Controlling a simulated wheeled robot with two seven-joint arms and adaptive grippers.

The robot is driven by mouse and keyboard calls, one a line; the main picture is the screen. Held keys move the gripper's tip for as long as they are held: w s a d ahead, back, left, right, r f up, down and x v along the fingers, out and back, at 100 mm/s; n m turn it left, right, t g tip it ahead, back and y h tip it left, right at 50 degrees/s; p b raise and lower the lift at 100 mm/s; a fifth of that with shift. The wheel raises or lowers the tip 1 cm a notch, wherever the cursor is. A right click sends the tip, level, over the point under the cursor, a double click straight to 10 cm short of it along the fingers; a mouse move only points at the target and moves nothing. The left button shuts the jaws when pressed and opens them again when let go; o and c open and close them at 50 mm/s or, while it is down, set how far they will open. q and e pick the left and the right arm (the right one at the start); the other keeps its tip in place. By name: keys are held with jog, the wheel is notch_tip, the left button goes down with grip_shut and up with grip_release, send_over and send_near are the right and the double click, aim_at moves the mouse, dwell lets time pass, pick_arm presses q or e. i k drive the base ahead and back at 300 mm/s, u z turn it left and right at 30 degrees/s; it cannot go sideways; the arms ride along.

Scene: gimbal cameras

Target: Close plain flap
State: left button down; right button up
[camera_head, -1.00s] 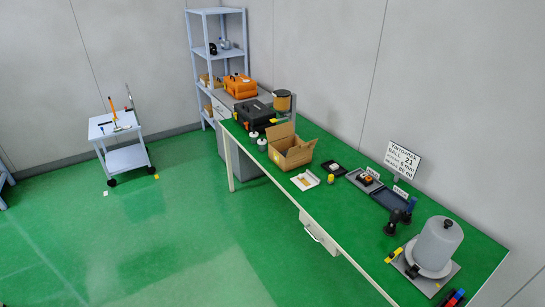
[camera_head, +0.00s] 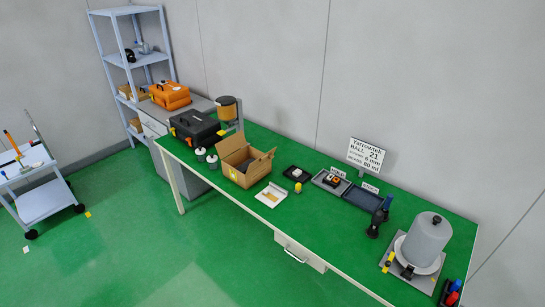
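An open cardboard box (camera_head: 238,171) stands on the green bench top (camera_head: 230,204), left of its middle. One flap stands up at its back left, and another sticks out at its right side (camera_head: 262,165). The inside looks dark and partly filled; I cannot make out the contents. I cannot tell which flap is the plain one. Neither of my grippers shows in the head view.
A black case (camera_head: 194,127) and two small grey jars stand left of the box. A white tray (camera_head: 271,195), a yellow-topped item (camera_head: 298,187) and dark trays (camera_head: 362,199) lie to its right. A grey dome (camera_head: 427,239) stands at the right end.

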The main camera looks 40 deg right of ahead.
aim_at(263, 162)
jog(key=z, duration=0.55)
jog(key=i, duration=0.95)
jog(key=z, duration=0.9)
